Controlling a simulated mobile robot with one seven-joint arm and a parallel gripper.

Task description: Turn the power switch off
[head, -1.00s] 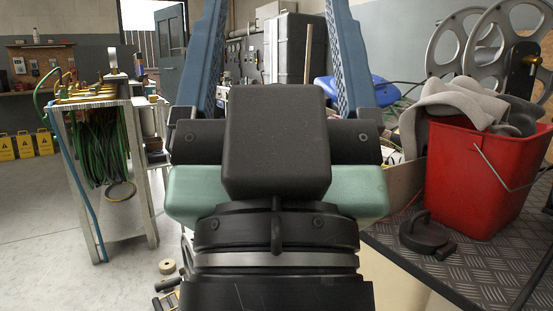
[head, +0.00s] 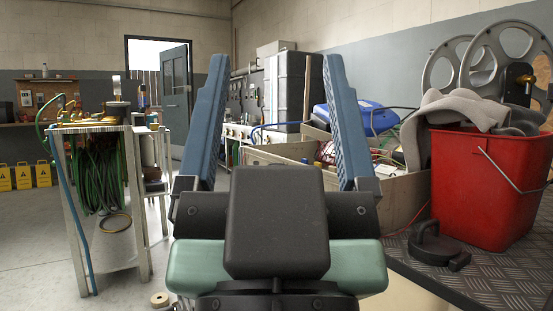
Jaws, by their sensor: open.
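I cannot make out a power switch in the head view. My gripper (head: 276,62) is in the middle of the view, pointing away from me. Its two blue fingers stand wide apart with nothing between them. Its dark body and pale green part hide what lies below and behind them. Through the gap between the fingers, a tall grey cabinet (head: 290,90) and a dark wall panel with small fittings (head: 246,98) show in the distance, well beyond the fingertips.
A metal cart with green hoses (head: 95,170) stands at left. At right, a red bucket (head: 480,185) holding grey cloth (head: 462,112) stands on a dark treadplate surface (head: 505,275) beside a black round object (head: 435,245). Big metal reels (head: 505,55) rise behind. Open floor shows at left.

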